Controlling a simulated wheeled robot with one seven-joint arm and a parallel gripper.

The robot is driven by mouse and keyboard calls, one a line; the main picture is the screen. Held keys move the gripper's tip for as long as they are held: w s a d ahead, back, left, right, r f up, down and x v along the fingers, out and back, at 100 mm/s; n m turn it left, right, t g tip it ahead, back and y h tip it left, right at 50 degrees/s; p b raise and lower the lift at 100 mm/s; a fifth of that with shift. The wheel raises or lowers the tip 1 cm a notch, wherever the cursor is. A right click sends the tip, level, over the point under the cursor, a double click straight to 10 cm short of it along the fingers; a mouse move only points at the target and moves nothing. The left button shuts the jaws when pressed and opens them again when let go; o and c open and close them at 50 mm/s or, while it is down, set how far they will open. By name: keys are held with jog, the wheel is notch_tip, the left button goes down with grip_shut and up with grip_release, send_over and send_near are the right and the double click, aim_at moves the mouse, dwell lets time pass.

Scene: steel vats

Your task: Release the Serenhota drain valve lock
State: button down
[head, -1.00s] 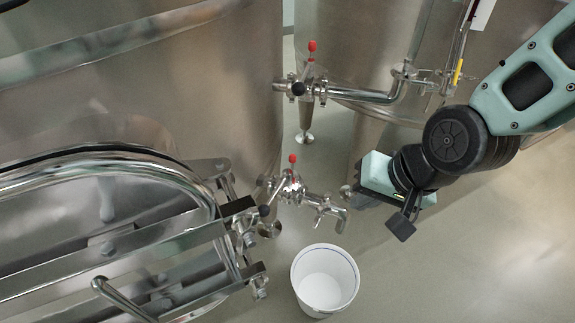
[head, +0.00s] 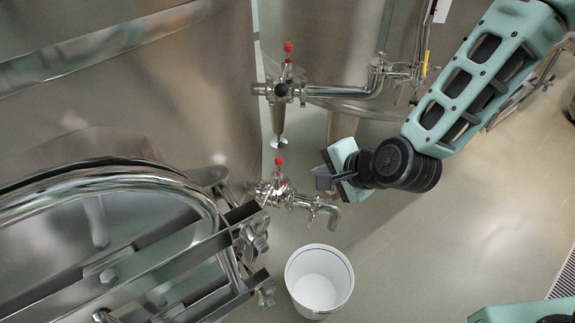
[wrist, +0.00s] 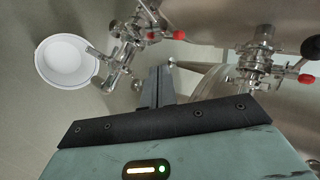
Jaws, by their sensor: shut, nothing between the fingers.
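Two steel valves with red-tipped levers are in the head view; no readable label tells which is the Serenhota drain valve. The lower valve (head: 285,194) has a red-tipped lever (head: 279,168) standing up and a down-bent spout. The upper valve (head: 283,91) has a red tip (head: 288,47) and a black ball knob, and joins a pipe. My gripper (head: 322,178) is shut and empty, just right of the lower valve, apart from it. In the wrist view my shut fingers (wrist: 160,84) lie between the lower valve (wrist: 122,50) and the upper valve (wrist: 255,62).
A white bucket (head: 319,281) stands on the floor near the lower valve's spout. A large steel vat (head: 150,100) with an open-looking hatch frame (head: 150,270) fills the left. Another vat (head: 330,40) stands behind.

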send_near(281, 167)
notch_tip(281, 167, down, 4)
jog(key=shift+w+a+r, duration=0.1)
jog(key=shift+w, duration=0.05)
jog(key=shift+w+a+r+p, duration=0.1)
jog(key=shift+w+a+p, duration=0.4)
jog(key=shift+w+a, duration=0.75)
jog(key=shift+w, duration=0.35)
jog(key=shift+w+d+g+p, duration=0.1)
jog(key=shift+w+g+p, duration=0.2)
jog(key=shift+g+p, duration=0.2)
jog(key=w+m+g+p, duration=0.1)
jog(key=g, duration=0.1)
jog(key=w+d+m+g+y+p, duration=0.1)
jog(key=g, duration=0.1)
jog(key=w+m+g+y+p, duration=0.1)
jog(key=w+g, duration=0.1)
jog(key=shift+w+d+f, duration=0.15)
jog(key=shift+d+f, duration=0.05)
jog(key=shift+f, duration=0.05)
